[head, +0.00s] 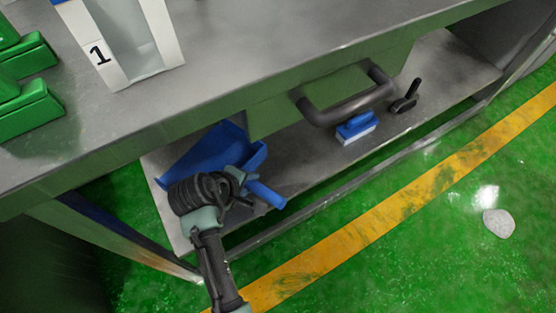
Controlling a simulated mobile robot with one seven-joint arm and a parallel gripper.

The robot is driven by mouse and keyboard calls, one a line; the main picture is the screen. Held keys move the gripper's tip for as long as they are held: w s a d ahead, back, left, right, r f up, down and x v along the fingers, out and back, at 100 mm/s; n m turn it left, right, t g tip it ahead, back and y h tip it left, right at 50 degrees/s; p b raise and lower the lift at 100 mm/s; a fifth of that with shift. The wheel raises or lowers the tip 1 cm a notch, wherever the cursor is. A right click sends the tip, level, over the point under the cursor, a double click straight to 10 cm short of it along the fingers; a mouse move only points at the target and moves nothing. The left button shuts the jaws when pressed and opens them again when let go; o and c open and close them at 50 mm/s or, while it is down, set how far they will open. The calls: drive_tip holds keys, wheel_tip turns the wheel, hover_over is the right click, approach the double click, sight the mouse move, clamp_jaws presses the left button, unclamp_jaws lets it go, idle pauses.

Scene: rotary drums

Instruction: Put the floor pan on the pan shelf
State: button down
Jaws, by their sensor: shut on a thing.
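The floor pan is a blue dustpan (205,152) on or just above the left part of the grey lower shelf (290,172), under the workbench. Its blue handle (266,195) points toward the front edge of the shelf. My gripper (245,180) is at the handle and shut on it. My dark wrist and arm hide part of the pan and the fingertips. I cannot tell whether the pan rests fully on the shelf.
A blue brush (356,128) with white bristles and a black tool (405,97) lie farther right on the shelf. A dark bar handle (345,100) juts from the green drawer front above. The bench top (250,50) overhangs. A grey patch (498,223) is on the green floor.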

wheel_tip(320, 180, down, 10)
drive_tip(key=b, duration=0.5)
drive_tip(key=shift+b, duration=0.3)
drive_tip(key=c, duration=0.6)
unclamp_jaws()
drive_tip(key=shift+r, duration=0.1)
drive_tip(key=p+v, duration=0.7)
drive_tip(key=v, duration=0.5)
